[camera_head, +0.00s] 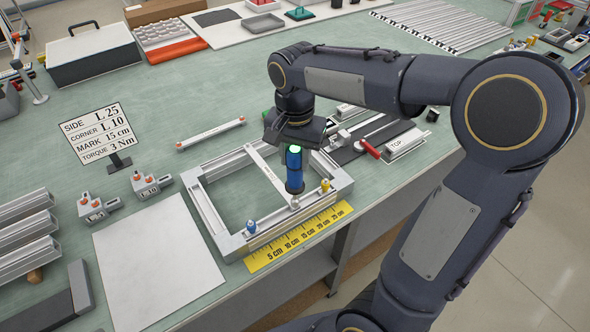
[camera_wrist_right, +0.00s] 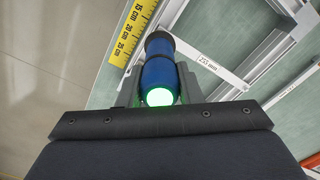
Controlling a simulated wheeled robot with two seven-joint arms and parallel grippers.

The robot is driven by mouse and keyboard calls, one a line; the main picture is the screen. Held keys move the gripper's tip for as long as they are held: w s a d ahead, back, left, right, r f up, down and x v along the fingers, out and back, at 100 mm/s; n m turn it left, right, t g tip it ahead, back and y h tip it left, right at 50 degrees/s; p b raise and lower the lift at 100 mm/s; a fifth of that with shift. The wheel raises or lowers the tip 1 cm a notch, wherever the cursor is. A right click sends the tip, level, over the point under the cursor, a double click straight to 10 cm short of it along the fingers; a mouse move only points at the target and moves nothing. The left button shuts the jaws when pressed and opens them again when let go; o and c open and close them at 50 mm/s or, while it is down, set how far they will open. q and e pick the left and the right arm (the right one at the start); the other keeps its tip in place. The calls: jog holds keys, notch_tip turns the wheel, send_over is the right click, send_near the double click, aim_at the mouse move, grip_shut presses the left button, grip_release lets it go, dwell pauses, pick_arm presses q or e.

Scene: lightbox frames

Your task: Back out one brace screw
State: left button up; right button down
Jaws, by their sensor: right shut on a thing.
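My right gripper (camera_head: 292,147) is shut on a blue power screwdriver (camera_head: 294,172) with a green light on its end. The driver stands about upright, nose down, over the front end of a pale diagonal brace (camera_head: 264,168). A small light-coloured round part (camera_head: 294,202) shows below its nose; I cannot tell whether they touch. The wrist view shows the driver (camera_wrist_right: 158,72) between the fingers and the brace (camera_wrist_right: 205,60) with a "255 mm" label; the nose and screw are hidden there. My left gripper is out of view.
A yellow ruler (camera_head: 300,237) lies along the table's front edge. A blue-topped piece (camera_head: 251,227) and a yellow-topped piece (camera_head: 325,185) stand at the frame. Dark rails and a red-handled tool (camera_head: 370,149) are right.

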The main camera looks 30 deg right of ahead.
aim_at(295, 148)
jog(key=shift+s+f, duration=0.1)
jog(key=shift+r+p, duration=2.3)
jog(key=shift+r, duration=0.3)
